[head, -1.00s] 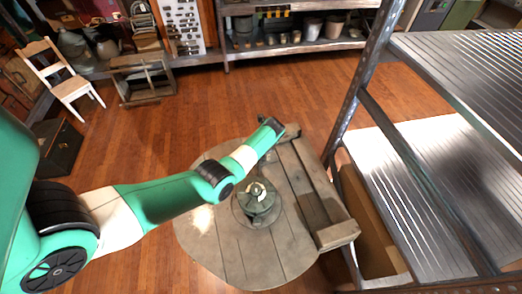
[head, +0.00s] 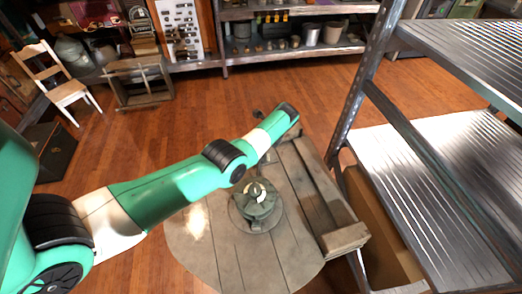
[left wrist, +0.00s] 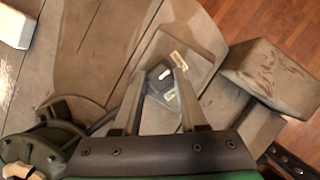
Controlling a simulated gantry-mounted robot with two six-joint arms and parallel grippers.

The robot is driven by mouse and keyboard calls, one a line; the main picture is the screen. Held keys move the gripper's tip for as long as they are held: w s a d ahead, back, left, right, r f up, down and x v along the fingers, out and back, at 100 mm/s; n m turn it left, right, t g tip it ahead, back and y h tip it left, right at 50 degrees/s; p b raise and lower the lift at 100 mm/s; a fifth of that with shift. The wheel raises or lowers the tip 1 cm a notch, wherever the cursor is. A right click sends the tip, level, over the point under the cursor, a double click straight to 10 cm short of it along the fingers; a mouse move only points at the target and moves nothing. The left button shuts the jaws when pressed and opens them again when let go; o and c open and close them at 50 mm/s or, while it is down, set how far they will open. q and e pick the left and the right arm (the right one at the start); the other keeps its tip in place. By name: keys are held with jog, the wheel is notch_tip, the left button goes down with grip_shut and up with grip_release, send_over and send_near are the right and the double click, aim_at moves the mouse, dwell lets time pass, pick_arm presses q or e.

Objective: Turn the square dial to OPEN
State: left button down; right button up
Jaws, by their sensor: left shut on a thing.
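The square dial (left wrist: 159,73) is in the left wrist view. It is a small dark knob with a white mark on a grey square plate (left wrist: 200,45), with one pale label above right of it and one below; I cannot read them. My left gripper (left wrist: 159,82) has a finger on each side of the knob and is shut on it. In the head view my left arm's end is over the far side of the round table (head: 205,255), and the dial is hidden behind it. My right gripper is not in view.
A green round valve-like object (head: 258,202) stands mid-table, close to the left gripper in the wrist view (left wrist: 40,148). Metal shelving (head: 430,170) stands farther right. Floor beyond the table is open.

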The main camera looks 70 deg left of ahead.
pick_arm(q)
jog(key=shift+c, duration=2.2)
grip_release()
jog(key=p+v, duration=0.5)
jog(key=v, duration=0.6)
jog(key=shift+r+p, duration=0.3)
jog(key=shift+p, duration=0.1)
